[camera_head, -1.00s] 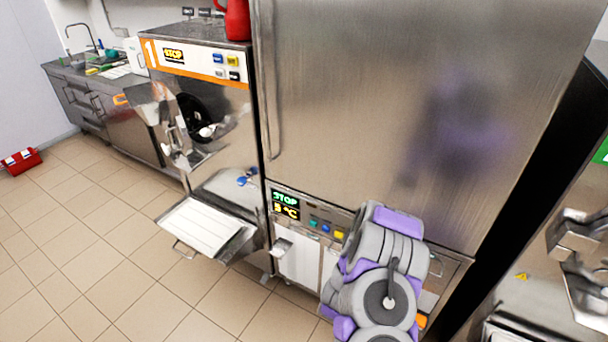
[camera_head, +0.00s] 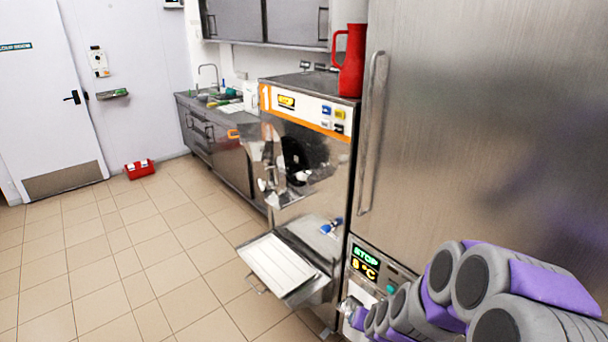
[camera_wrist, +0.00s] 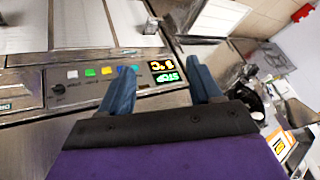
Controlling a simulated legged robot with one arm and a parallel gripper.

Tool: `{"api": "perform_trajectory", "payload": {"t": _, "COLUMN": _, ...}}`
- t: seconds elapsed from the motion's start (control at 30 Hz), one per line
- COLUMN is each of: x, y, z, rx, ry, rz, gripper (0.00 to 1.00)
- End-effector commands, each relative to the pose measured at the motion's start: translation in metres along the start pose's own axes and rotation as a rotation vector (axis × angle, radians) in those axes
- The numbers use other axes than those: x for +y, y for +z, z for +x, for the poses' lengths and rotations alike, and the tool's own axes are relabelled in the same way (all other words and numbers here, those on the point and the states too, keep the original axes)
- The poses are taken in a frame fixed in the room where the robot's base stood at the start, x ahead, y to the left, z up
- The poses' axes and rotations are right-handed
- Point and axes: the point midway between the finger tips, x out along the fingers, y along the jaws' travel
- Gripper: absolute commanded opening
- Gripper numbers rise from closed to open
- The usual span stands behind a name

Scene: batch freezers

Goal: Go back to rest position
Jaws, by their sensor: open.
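My gripper (camera_wrist: 163,88) shows in the wrist view with its two blue fingers apart and nothing between them. It faces the control panel (camera_wrist: 90,82) of the tall steel freezer, with the lit STOP and temperature display (camera_wrist: 166,71) seen between the fingers. Whether a finger touches the panel cannot be told. In the head view my grey and purple arm crosses the lower right in front of the tall freezer (camera_head: 490,130). The same display (camera_head: 365,263) shows STOP and 8 °C there. The fingers are not clearly visible in the head view.
A batch freezer (camera_head: 310,120) stands left of the tall one, with a white tray (camera_head: 278,264) jutting out low in front. A red jug (camera_head: 351,62) is on top. A red toolbox (camera_head: 139,169) lies by the wall. The tiled floor (camera_head: 130,250) at left is clear.

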Motion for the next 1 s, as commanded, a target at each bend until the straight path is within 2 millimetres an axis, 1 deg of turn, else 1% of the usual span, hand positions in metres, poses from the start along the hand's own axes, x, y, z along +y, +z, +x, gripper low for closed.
{"api": "perform_trajectory", "payload": {"t": 0.03, "x": -0.010, "y": 0.003, "z": -0.017, "rx": -0.031, "ry": -0.016, "rz": -0.030, "gripper": 0.64}}
{"api": "perform_trajectory", "payload": {"t": 0.13, "x": -0.022, "y": 0.020, "z": -0.047, "rx": -0.119, "ry": -0.034, "rz": -0.087, "gripper": 0.64}}
{"api": "perform_trajectory", "payload": {"t": 0.23, "x": -0.028, "y": 0.038, "z": -0.080, "rx": -0.205, "ry": -0.036, "rz": -0.143, "gripper": 0.64}}
{"api": "perform_trajectory", "payload": {"t": 0.37, "x": -0.028, "y": 0.065, "z": -0.124, "rx": -0.320, "ry": -0.022, "rz": -0.213, "gripper": 0.64}}
{"api": "perform_trajectory", "payload": {"t": 0.4, "x": -0.027, "y": 0.073, "z": -0.138, "rx": -0.352, "ry": -0.013, "rz": -0.234, "gripper": 0.64}}
{"api": "perform_trajectory", "payload": {"t": 0.47, "x": -0.023, "y": 0.086, "z": -0.160, "rx": -0.403, "ry": 0.003, "rz": -0.261, "gripper": 0.64}}
{"api": "perform_trajectory", "payload": {"t": 0.5, "x": -0.019, "y": 0.094, "z": -0.174, "rx": -0.434, "ry": 0.015, "rz": -0.279, "gripper": 0.64}}
{"api": "perform_trajectory", "payload": {"t": 0.57, "x": -0.013, "y": 0.107, "z": -0.196, "rx": -0.484, "ry": 0.038, "rz": -0.303, "gripper": 0.64}}
{"api": "perform_trajectory", "payload": {"t": 0.6, "x": -0.008, "y": 0.115, "z": -0.211, "rx": -0.514, "ry": 0.055, "rz": -0.317, "gripper": 0.64}}
{"api": "perform_trajectory", "payload": {"t": 0.7, "x": 0.006, "y": 0.136, "z": -0.247, "rx": -0.591, "ry": 0.099, "rz": -0.345, "gripper": 0.64}}
{"api": "perform_trajectory", "payload": {"t": 0.8, "x": 0.020, "y": 0.156, "z": -0.279, "rx": -0.659, "ry": 0.143, "rz": -0.360, "gripper": 0.64}}
{"api": "perform_trajectory", "payload": {"t": 0.9, "x": 0.032, "y": 0.169, "z": -0.302, "rx": -0.704, "ry": 0.178, "rz": -0.366, "gripper": 0.64}}
{"api": "perform_trajectory", "payload": {"t": 1.0, "x": 0.039, "y": 0.178, "z": -0.316, "rx": -0.738, "ry": 0.200, "rz": -0.368, "gripper": 0.64}}
